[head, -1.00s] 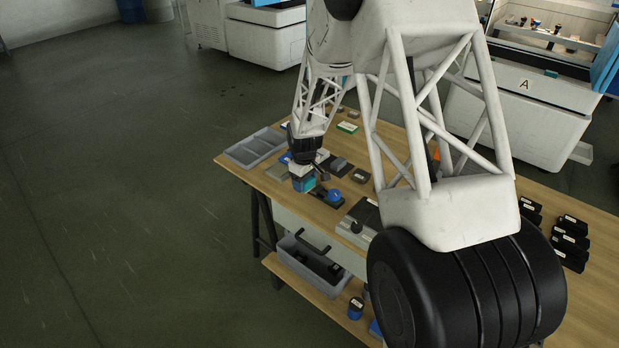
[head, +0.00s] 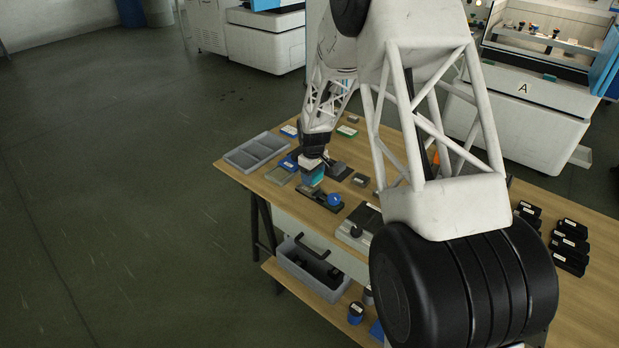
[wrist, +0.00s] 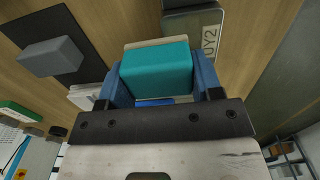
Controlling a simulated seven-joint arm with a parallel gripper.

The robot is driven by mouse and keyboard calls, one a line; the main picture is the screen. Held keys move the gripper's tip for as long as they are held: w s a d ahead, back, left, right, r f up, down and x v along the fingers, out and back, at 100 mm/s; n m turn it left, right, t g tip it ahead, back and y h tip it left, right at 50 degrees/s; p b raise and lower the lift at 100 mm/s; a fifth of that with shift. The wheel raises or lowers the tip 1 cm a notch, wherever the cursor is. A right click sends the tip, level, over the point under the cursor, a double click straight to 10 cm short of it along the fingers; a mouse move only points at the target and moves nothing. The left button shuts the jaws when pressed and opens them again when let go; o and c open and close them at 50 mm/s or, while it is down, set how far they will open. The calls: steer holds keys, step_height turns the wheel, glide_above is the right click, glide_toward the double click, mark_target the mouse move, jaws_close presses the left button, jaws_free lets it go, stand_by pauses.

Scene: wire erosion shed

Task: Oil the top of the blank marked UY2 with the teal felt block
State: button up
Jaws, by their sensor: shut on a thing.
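My gripper (wrist: 157,82) is shut on the teal felt block (wrist: 157,68), which sits between its blue fingers in the wrist view. In the head view the block (head: 313,177) hangs under my gripper (head: 312,170), over the left part of the bench. The blank marked UY2 (wrist: 184,24) shows at the top of the wrist view, just beyond the block, with its white label facing right. The label cannot be read in the head view.
A grey block (wrist: 52,56) lies on a black mat (wrist: 84,72) to the left in the wrist view. A grey divided tray (head: 240,158) stands at the bench's left end. A blue knob (head: 334,199) sits on a dark fixture near the front edge. Several black blocks lie at right.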

mark_target(303, 188)
steer(key=shift+s+a, duration=1.8)
steer(key=shift+s+a+r, duration=0.1)
steer(key=shift+s+a, duration=0.4)
step_height(303, 188, up, 8)
steer(key=shift+w, duration=0.25)
